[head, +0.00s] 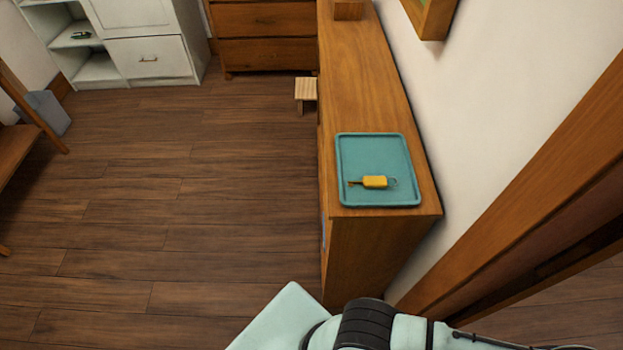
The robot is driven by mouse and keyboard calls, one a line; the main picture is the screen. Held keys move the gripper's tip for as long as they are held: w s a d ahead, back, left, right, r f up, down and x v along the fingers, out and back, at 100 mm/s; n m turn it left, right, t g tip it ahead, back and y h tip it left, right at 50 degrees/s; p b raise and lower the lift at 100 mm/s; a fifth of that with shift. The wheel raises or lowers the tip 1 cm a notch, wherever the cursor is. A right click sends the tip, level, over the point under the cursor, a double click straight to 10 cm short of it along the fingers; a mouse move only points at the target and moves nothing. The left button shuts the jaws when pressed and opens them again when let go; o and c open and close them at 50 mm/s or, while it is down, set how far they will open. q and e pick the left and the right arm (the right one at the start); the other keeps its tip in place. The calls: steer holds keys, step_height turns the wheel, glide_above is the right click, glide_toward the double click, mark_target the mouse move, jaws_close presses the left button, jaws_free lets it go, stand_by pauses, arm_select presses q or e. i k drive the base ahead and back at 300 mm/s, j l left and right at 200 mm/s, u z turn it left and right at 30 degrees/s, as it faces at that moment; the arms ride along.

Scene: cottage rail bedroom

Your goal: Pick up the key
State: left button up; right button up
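The key (373,182) has a yellow tag-like body with a thin dark shaft to the left and a small loop at the right. It lies on a teal tray (376,149). The tray rests on the near end of a long wooden cabinet top (357,81) along the right wall. Neither gripper shows in the head view, and nothing touches the key. Part of my own body shows at the bottom edge, in front of the cabinet's near end.
A small wooden stool (306,90) stands left of the cabinet. A wooden drawer chest (265,36) and a white cabinet (147,58) are at the back. A grey bin (48,112) stands at the left. The wooden floor (190,200) left of the cabinet is clear.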

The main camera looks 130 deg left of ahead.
mark_target(368, 182)
steer(key=k+l+u, duration=0.1)
steer(key=u, duration=1.5)
steer(key=i+j+u, duration=0.1)
steer(key=u, duration=2.2)
steer(key=k+j, duration=0.1)
steer(key=j, duration=0.45)
steer(key=k, duration=0.05)
